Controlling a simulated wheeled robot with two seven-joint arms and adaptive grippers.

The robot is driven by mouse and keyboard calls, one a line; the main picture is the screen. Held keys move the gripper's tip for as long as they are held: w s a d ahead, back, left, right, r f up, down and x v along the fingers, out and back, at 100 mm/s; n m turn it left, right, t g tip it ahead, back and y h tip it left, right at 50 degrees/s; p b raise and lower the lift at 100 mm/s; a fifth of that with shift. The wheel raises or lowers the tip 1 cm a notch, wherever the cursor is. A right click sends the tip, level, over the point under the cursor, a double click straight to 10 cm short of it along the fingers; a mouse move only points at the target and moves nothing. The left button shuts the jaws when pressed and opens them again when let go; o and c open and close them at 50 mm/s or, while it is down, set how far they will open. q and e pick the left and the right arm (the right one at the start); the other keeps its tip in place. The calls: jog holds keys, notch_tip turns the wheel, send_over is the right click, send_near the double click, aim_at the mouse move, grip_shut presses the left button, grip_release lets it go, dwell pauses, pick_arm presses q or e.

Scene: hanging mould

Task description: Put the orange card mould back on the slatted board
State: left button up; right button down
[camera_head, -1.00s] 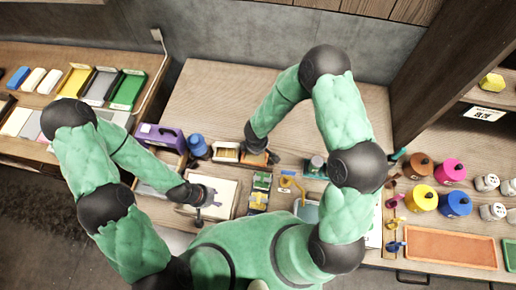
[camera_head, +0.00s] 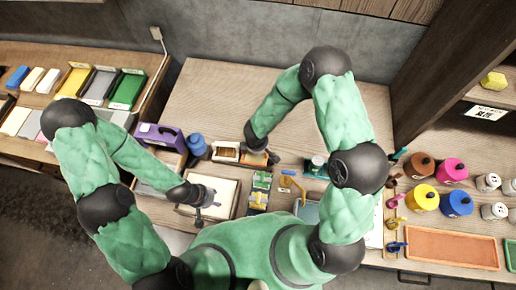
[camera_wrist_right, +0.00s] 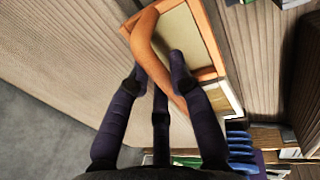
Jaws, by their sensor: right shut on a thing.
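The orange card mould (camera_wrist_right: 203,35) is a rectangular orange frame with a curved handle and a pale inner panel. In the right wrist view my right gripper (camera_wrist_right: 160,72) has its fingers around the handle and is shut on it. In the head view the mould's orange edge (camera_head: 253,159) shows beside the right gripper (camera_head: 272,158), low over the worktop. My left gripper (camera_head: 200,214) is over the front of a pale tray; its fingers are too small to judge. I cannot tell which surface is the slatted board; ribbed wood shows beside the mould in the right wrist view.
A pale-framed piece (camera_head: 226,152) lies left of the mould. A purple box (camera_head: 160,137) and blue bottle (camera_head: 196,145) stand farther left. The pale tray (camera_head: 232,208) is in front. Coloured pots (camera_head: 423,197) stand at the right. The worktop's back (camera_head: 225,95) is clear.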

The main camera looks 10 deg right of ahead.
jog(key=shift+f, duration=0.15)
jog(key=c, duration=1)
grip_release()
jog(key=shift+c, duration=0.2)
jog(key=v, duration=1.2)
